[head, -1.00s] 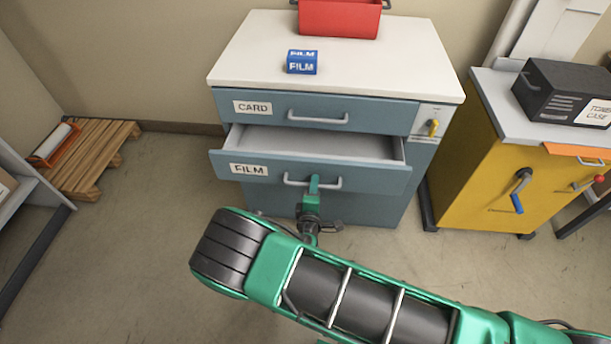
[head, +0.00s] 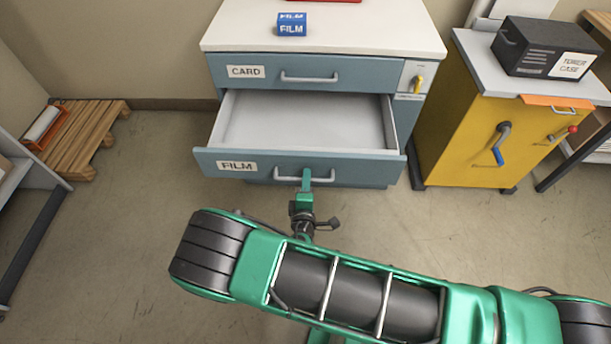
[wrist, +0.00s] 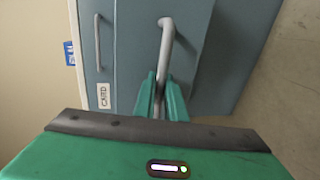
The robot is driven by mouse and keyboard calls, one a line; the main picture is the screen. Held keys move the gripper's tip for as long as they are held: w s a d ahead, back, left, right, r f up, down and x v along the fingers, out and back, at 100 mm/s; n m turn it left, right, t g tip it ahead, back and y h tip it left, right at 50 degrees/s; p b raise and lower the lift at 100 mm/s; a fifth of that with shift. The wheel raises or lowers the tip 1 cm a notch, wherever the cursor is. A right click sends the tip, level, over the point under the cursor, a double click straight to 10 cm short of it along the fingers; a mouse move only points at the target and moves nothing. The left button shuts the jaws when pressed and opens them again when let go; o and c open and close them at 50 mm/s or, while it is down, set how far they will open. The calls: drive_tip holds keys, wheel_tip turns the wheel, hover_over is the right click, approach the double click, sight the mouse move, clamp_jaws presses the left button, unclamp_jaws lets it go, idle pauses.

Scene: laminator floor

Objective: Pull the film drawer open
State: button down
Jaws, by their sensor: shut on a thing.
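The film drawer (head: 360,169) is the lower drawer of the blue-grey cabinet, marked FILM. It stands well out from the cabinet, and its inside looks empty. Its grey bar handle (head: 325,178) is on the front. In the wrist view the green fingers of my gripper (wrist: 161,98) close around the handle (wrist: 166,45). The card drawer (head: 360,72) above is shut.
A blue FILM box (head: 292,25) sits on the white cabinet top (head: 390,32). A yellow cabinet (head: 465,120) with a crank and a dark toner case (head: 540,45) stands at right. A wooden pallet (head: 90,135) lies at left. The floor in front of the drawer is clear beside my arm.

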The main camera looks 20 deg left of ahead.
drive_tip(key=shift+w+d+f, duration=0.1)
drive_tip(key=shift+d+f, duration=0.1)
drive_tip(key=shift+d, duration=0.25)
drive_tip(key=c, duration=2.1)
unclamp_jaws()
drive_tip(key=shift+a, duration=0.15)
drive_tip(key=shift+a+r, duration=0.1)
drive_tip(key=v, duration=1)
drive_tip(key=shift+s, duration=0.4)
drive_tip(key=shift+w+r, duration=0.1)
